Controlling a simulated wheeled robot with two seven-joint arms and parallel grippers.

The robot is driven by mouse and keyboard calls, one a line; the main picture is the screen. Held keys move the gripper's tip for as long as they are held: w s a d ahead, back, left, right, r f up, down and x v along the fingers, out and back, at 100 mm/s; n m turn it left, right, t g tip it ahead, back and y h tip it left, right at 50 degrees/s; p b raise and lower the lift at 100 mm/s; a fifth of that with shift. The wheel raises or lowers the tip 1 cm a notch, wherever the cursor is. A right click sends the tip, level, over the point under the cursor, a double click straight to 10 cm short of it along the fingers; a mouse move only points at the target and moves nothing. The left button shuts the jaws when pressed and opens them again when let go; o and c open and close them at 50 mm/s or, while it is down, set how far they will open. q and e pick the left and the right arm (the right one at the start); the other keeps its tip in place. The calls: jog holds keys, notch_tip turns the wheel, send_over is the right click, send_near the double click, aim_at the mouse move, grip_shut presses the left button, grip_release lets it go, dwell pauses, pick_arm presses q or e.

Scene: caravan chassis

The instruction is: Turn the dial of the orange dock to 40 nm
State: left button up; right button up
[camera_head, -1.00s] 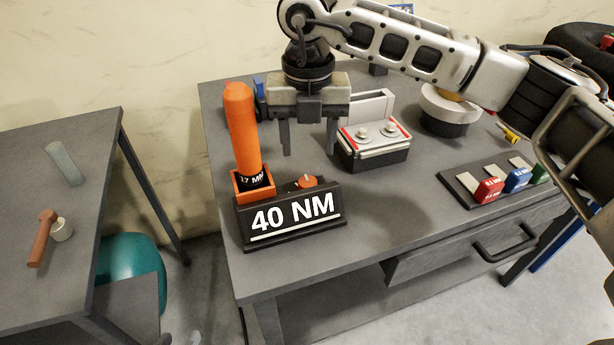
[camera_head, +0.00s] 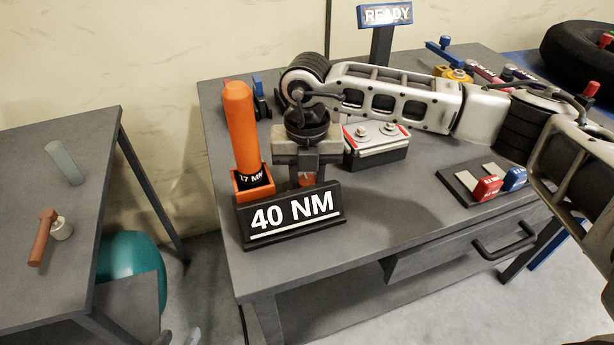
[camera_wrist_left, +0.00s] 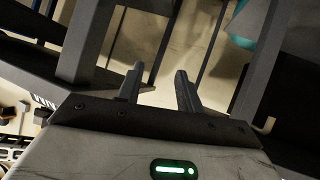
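The orange dock (camera_head: 250,190) stands at the table's front left, with an orange tool marked 17 MM (camera_head: 243,125) upright in it. Its black front plate (camera_head: 293,216) reads 40 NM. The orange dial (camera_head: 307,180) sits behind the plate and is mostly hidden. My right gripper (camera_head: 307,183) points down over it with a finger on either side. The plate hides the fingertips, so I cannot tell whether they grip it. My left gripper (camera_wrist_left: 160,88) shows only in the left wrist view, its fingers apart and nothing between them.
A battery-like box (camera_head: 376,150) stands just right of my right gripper. A tray with red and blue blocks (camera_head: 465,187) lies further right. A blue READY sign (camera_head: 385,15) stands at the back. A side table (camera_head: 75,205) is at left. The table's front middle is clear.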

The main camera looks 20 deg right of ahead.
aim_at(307, 179)
jog(key=shift+c, duration=0.8)
jog(key=shift+f+n+b, duration=0.15)
jog(key=shift+n+b, duration=0.5)
jog(key=shift+n, duration=0.15)
jog(key=shift+n+b, duration=0.6)
jog(key=shift+n, duration=0.9)
pick_arm(q)
jog(key=shift+f, duration=0.5)
pick_arm(e)
jog(key=shift+r, duration=0.2)
pick_arm(q)
jog(key=shift+s, duration=0.1)
pick_arm(e)
jog(key=o, duration=1)
notch_tip(307, 179, up, 16)
